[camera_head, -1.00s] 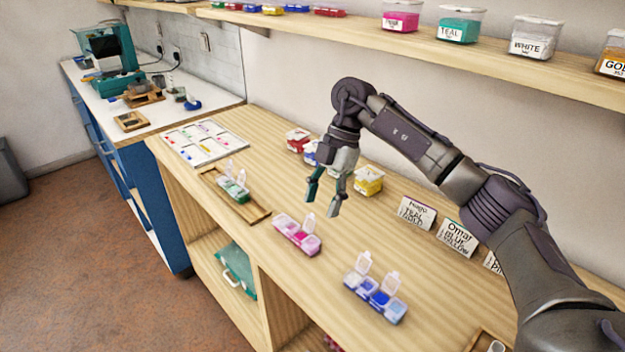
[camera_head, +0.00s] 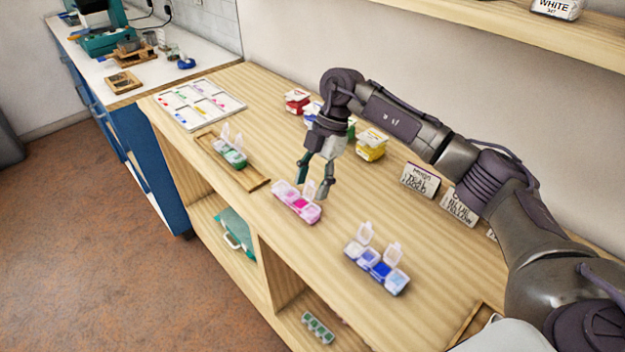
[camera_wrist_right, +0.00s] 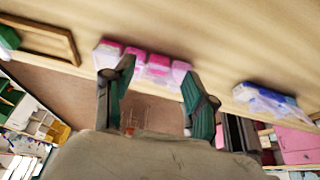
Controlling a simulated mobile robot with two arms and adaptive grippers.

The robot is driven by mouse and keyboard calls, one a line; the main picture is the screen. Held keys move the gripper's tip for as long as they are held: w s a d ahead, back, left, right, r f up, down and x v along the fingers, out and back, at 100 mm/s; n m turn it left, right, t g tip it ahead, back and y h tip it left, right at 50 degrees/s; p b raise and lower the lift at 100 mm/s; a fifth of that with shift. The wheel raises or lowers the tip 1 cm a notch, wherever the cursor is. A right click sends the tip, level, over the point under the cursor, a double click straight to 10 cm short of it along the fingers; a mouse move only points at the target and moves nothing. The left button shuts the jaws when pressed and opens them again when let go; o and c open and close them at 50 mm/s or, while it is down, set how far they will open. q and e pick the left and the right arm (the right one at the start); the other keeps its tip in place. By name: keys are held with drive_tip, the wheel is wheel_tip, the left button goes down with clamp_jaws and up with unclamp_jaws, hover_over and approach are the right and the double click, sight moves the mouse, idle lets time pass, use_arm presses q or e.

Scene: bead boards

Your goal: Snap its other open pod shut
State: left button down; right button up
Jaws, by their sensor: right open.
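My right gripper (camera_head: 311,187) is open and empty, pointing down just above and behind this strip. In the right wrist view the strip (camera_wrist_right: 150,65) lies beyond my open fingers (camera_wrist_right: 158,75); contact cannot be told. A blue pod strip (camera_head: 376,270) with two lids up lies to the right. A green pod strip (camera_head: 230,152) with two lids up sits on a wooden tray (camera_head: 256,182) to the left. My left gripper is not in view.
Small boxes, including a yellow one (camera_head: 371,146) and a red one (camera_head: 297,101), stand behind my gripper. Name cards (camera_head: 420,181) stand along the back. A white sectioned tray (camera_head: 198,122) lies at the far left. Bare wood separates the strips.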

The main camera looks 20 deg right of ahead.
drive_tip(key=shift+c, duration=0.7)
clamp_jaws()
drive_tip(key=shift+s+a+r+t+h+p, duration=0.1)
drive_tip(key=shift+a+r+t+h+p, duration=0.15)
drive_tip(key=shift+h+p, duration=0.45)
drive_tip(key=shift+a+r+t+h+p, duration=0.1)
drive_tip(key=shift+a+t+h+p, duration=0.15)
drive_tip(key=shift+h+p, duration=0.3)
drive_tip(key=shift+s+a+t+h, duration=0.2)
drive_tip(key=shift+a+t+h, duration=0.15)
drive_tip(key=shift+h, duration=0.6)
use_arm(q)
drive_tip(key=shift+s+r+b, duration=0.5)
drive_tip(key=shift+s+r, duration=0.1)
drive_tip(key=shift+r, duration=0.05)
use_arm(e)
drive_tip(key=shift+s+a+t+h, duration=0.1)
drive_tip(key=shift+a+t+h, duration=0.25)
drive_tip(key=shift+h, duration=0.65)
drive_tip(key=shift+o, duration=0.7)
unclamp_jaws()
